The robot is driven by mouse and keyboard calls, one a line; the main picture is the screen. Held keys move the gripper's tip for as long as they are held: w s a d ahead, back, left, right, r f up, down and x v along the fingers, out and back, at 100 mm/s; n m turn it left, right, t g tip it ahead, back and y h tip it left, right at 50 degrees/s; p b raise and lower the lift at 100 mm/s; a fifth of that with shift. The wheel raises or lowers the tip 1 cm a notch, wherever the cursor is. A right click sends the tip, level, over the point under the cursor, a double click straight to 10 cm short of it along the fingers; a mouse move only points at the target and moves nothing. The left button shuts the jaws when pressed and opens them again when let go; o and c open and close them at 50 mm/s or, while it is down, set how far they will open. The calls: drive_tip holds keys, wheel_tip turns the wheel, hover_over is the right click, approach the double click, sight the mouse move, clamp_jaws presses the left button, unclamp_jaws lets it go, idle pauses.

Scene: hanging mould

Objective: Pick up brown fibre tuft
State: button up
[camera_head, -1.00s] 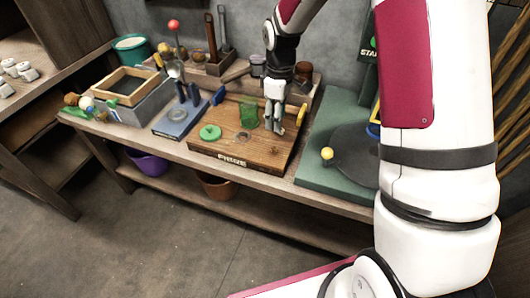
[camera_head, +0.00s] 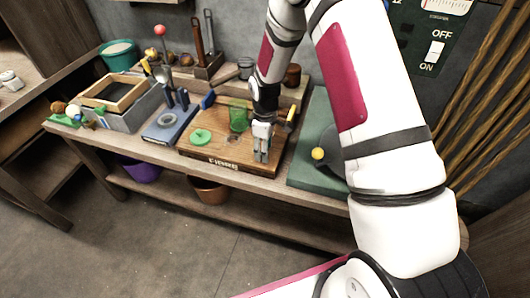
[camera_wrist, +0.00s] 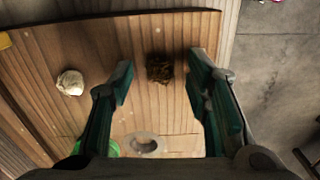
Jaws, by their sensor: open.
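The brown fibre tuft (camera_wrist: 160,68) is a small dark, shaggy clump on the wooden board (camera_wrist: 95,45) in the wrist view. My gripper (camera_wrist: 161,75) is open, with one green-padded finger to each side of the tuft in that picture. I see no contact, and I cannot tell how far the fingertips are above the board. In the head view my gripper (camera_head: 261,156) points down over the right front part of the board (camera_head: 205,148). The tuft is not visible there, apparently hidden by the gripper.
A pale lump (camera_wrist: 70,83) lies on the board left of the fingers. A round ring or hole (camera_wrist: 140,143) shows nearer the wrist. A green disc (camera_head: 200,136) and a green mesh cup (camera_head: 238,116) stand left of my gripper. A yellow ball (camera_head: 318,153) is to the right.

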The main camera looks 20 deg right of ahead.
drive_tip(key=shift+f, duration=0.15)
drive_tip(key=c, duration=0.8)
drive_tip(key=shift+c, duration=0.2)
drive_tip(key=shift+r, duration=0.65)
wheel_tip(320, 180, up, 2)
drive_tip(key=shift+r, duration=0.1)
drive_tip(key=s+r, duration=0.1)
drive_tip(key=s, duration=1.5)
drive_tip(key=shift+a+r, duration=0.3)
drive_tip(key=shift+a, duration=0.1)
